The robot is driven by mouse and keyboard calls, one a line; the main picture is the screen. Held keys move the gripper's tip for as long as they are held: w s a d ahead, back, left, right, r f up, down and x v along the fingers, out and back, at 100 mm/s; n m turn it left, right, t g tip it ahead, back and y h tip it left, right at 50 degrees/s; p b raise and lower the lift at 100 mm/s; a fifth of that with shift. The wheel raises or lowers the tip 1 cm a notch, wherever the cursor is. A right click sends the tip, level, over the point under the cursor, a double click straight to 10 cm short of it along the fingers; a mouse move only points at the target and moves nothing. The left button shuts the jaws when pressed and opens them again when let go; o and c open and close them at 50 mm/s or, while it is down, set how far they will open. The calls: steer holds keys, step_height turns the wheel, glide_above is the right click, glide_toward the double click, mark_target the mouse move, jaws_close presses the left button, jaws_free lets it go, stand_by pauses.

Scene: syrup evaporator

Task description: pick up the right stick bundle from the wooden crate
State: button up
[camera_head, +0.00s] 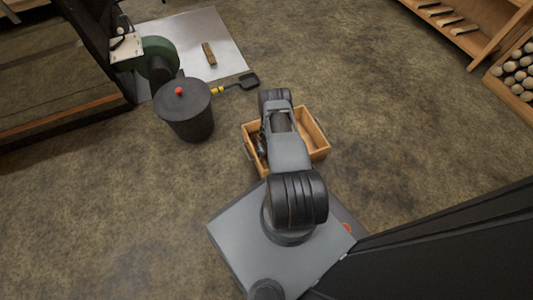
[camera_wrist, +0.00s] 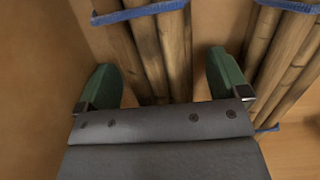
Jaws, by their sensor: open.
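The wooden crate (camera_head: 318,133) stands on the floor, partly covered by my arm in the head view. In the wrist view, its wall (camera_wrist: 35,60) fills the left side. A stick bundle (camera_wrist: 150,55) with a blue band lies between the two green fingers of my gripper (camera_wrist: 163,85). The fingers are open, one on each side of it, with a gap on both sides. A second blue-banded stick bundle (camera_wrist: 285,62) lies to the right, close to the right finger. The near ends of the bundle between the fingers are hidden by my gripper.
A dark lidded bucket (camera_head: 187,108) with a red knob stands left of the crate. A small shovel (camera_head: 240,83) and a metal sheet (camera_head: 218,40) with a wood piece (camera_head: 209,53) lie behind it. A shelf with logs (camera_head: 515,70) stands far right. Floor right of the crate is clear.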

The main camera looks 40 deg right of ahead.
steer(key=c, duration=1.1)
steer(key=shift+o, duration=0.2)
